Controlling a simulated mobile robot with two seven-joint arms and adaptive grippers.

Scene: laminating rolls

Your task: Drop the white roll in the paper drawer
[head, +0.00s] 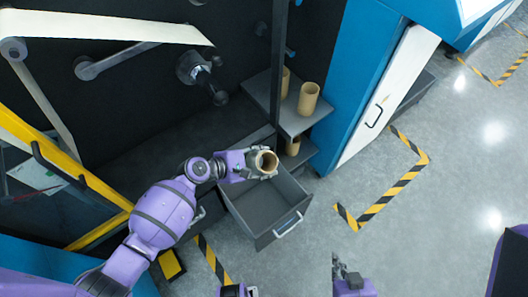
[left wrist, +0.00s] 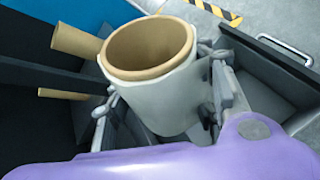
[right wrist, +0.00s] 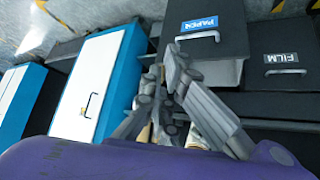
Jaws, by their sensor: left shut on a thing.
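The white roll (head: 264,162), with a tan tube core, is held by my left gripper (head: 258,170) above the open drawer. In the left wrist view the white roll (left wrist: 165,95) sits between the fingers of my left gripper (left wrist: 162,100), its open end facing the camera. The paper drawer (head: 282,232) is pulled out and its visible inside looks empty. Its PAPER label shows in the right wrist view, on the paper drawer front (right wrist: 222,50). My right gripper (right wrist: 162,70) has its fingertips close together, with nothing visible between them, in front of the drawers.
A FILM drawer (right wrist: 285,82) is beside the paper drawer. Tan tubes (head: 308,98) stand on a grey shelf (head: 275,88) behind. A blue and white cabinet (head: 375,95) stands to the right.

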